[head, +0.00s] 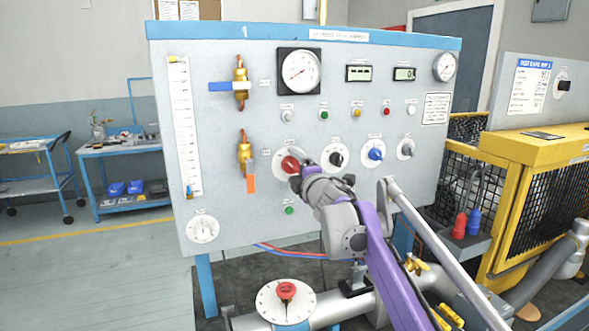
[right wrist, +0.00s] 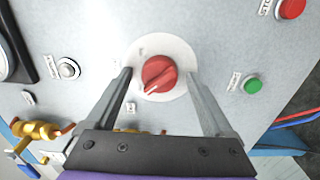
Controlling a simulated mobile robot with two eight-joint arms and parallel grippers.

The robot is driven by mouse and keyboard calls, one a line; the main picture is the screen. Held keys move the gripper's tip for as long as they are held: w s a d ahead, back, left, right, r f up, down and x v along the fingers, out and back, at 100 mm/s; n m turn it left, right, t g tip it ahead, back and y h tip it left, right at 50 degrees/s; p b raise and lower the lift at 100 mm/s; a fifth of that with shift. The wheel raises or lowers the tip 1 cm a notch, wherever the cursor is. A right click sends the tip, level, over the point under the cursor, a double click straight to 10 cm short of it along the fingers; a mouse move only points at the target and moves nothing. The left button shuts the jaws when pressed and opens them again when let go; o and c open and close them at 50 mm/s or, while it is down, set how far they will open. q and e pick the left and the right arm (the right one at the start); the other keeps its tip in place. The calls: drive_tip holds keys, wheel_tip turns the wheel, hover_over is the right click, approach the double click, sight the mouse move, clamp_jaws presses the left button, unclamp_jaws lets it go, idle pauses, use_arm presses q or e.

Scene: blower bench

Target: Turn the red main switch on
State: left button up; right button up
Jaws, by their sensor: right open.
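The red main switch (head: 290,164) is a red rotary knob on a round white plate, set in the middle of the grey panel. It shows larger in the right wrist view (right wrist: 158,74), where its white pointer line runs toward the lower left. My right gripper (head: 301,166) is at the panel, right at the switch, and hides part of its plate in the head view. In the right wrist view the jaws (right wrist: 160,78) are open, with one finger on each side of the knob and gaps between. My left gripper is not in view.
Black (head: 336,160), blue (head: 375,154) and grey (head: 406,149) knobs sit to the right. A brass valve with an orange handle (head: 251,184) is close on the left; a green button (head: 289,210) is below. A red-knobbed dial (head: 286,290) stands in front, low down.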

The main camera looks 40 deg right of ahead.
drive_tip(key=shift+c, duration=0.2)
drive_tip(key=c, duration=1.3)
drive_tip(key=m+p, duration=0.1)
drive_tip(key=m, duration=0.2)
drive_tip(key=shift+m, duration=0.3)
drive_tip(key=m, duration=0.4)
drive_tip(key=shift+m, duration=0.3)
drive_tip(key=m, duration=0.9)
drive_tip(key=shift+m, duration=0.3)
